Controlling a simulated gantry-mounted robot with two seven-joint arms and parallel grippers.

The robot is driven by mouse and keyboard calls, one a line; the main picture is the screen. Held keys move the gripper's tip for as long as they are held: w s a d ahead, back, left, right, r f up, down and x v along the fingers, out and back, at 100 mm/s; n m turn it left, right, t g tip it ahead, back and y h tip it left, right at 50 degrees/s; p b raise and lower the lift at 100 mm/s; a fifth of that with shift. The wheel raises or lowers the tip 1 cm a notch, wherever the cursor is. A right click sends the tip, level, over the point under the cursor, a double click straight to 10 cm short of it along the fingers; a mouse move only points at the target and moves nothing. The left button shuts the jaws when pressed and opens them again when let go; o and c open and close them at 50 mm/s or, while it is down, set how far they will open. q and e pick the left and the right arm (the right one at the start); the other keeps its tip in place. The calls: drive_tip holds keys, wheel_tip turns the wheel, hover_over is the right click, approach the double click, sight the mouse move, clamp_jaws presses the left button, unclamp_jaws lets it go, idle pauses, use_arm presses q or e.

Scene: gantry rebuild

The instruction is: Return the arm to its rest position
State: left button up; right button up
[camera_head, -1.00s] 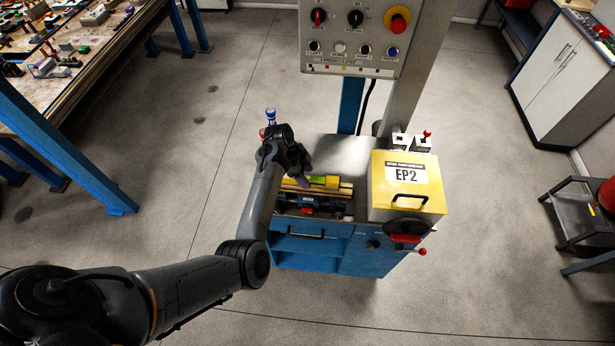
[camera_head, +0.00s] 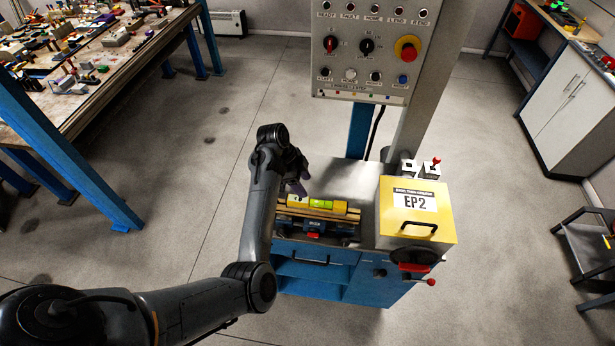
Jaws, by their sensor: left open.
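My left arm (camera_head: 262,205) comes in from the lower left and bends up at the elbow beside the blue bench unit. Its gripper (camera_head: 299,184) is at the left end of the bench top, just behind and left of a yellow-green spirit level (camera_head: 318,203). The fingers show small and partly behind the wrist; they are open and I see nothing between them. The level lies on wooden strips (camera_head: 330,213) over a blue vise (camera_head: 314,226). My right gripper is not in view.
A control panel (camera_head: 370,50) rises behind. A cluttered workbench (camera_head: 90,110) is at upper left, a white cabinet (camera_head: 568,95) at upper right. The floor left of the bench is clear.

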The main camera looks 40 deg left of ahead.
use_arm(q)
drive_tip(key=shift+s+a+f, duration=0.1)
drive_tip(key=shift+s+a, duration=0.1)
drive_tip(key=shift+s, duration=0.15)
drive_tip(key=s+d+n+y+p, duration=0.1)
drive_tip(key=s+n+y+p, duration=0.3)
drive_tip(key=s, duration=0.6)
drive_tip(key=s+d+r+n+p, duration=0.1)
drive_tip(key=s+d+r+n, duration=0.1)
drive_tip(key=s+d, duration=0.6)
drive_tip(key=s+d+r+n+t+p, duration=0.1)
drive_tip(key=s+d+r+n, duration=0.2)
drive_tip(key=s+d, duration=0.6)
drive_tip(key=shift+s+d, duration=0.15)
drive_tip(key=shift+d, duration=0.35)
